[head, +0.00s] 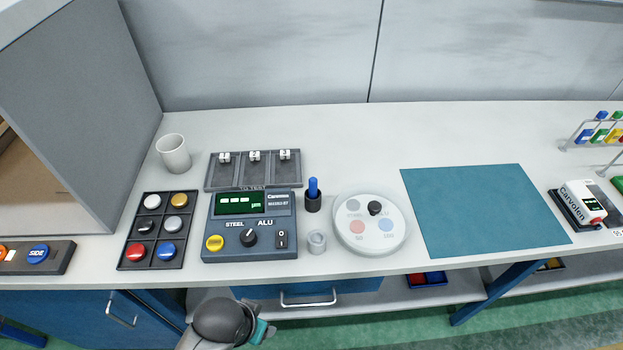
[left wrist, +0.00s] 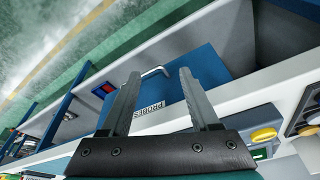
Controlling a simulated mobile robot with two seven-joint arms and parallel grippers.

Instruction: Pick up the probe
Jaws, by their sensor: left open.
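No object is clearly marked as the probe. A blue pen-like piece (head: 313,186) stands upright in a black round holder (head: 313,203), right of the gauge; it may be the probe. A blue drawer front (head: 352,287) below the worktop has a metal handle. In the left wrist view a label on it reads PROBES (left wrist: 150,108). My left gripper (left wrist: 159,76) is open and empty, its fingers framing the drawer front and handle (left wrist: 156,71). In the head view my left arm is at the bottom, in front of the worktop edge; its fingers are hidden there. My right gripper is not in view.
The gauge (head: 250,253) stands beside a button tray (head: 133,227), a three-part tray (head: 213,177), a white cup (head: 173,154), a small grey cup (head: 317,242) and a round white dial (head: 349,247). A teal mat (head: 485,210) lies bare to the right.

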